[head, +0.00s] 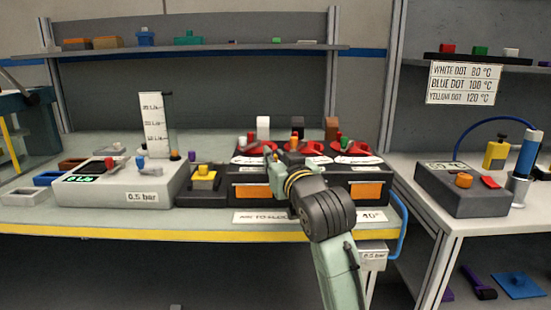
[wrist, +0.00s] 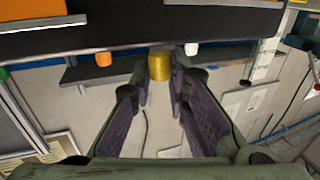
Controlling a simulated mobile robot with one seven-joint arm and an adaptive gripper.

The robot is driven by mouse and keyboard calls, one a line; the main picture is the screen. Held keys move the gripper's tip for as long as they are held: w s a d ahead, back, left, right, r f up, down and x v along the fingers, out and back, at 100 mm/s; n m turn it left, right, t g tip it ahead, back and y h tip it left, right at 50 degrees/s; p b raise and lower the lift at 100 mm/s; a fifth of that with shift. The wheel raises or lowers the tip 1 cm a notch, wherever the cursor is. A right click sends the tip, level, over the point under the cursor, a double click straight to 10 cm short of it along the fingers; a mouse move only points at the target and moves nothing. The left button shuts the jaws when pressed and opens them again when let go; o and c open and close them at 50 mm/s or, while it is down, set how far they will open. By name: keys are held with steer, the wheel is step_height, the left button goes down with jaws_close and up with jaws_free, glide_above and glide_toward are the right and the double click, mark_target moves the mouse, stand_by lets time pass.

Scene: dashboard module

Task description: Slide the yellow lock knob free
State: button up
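The yellow lock knob (wrist: 160,66) is a short ribbed yellow cylinder on the edge of a dark panel, at the top middle of the wrist view. My gripper (wrist: 160,82) has its purple-padded fingers drawn close together, with one fingertip on each side of the knob. No clear gap shows between fingertips and knob. In the head view my gripper (head: 272,160) is at the front of the black dashboard module (head: 310,172) with red dials and orange panels. My arm and gripper hide the knob there.
A white peg (wrist: 191,49) and an orange peg (wrist: 103,59) flank the knob. A white sign (head: 258,218) is on the bench front. A black box with a yellow block (head: 205,172) and a grey flow console (head: 130,188) stand left. A blue hose (head: 400,225) hangs right.

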jaws_close()
stand_by(0.3)
steer(key=shift+d, duration=2.2)
steer(key=o, duration=0.5)
jaws_free()
steer(key=shift+d, duration=0.15)
steer(key=shift+o, duration=0.4)
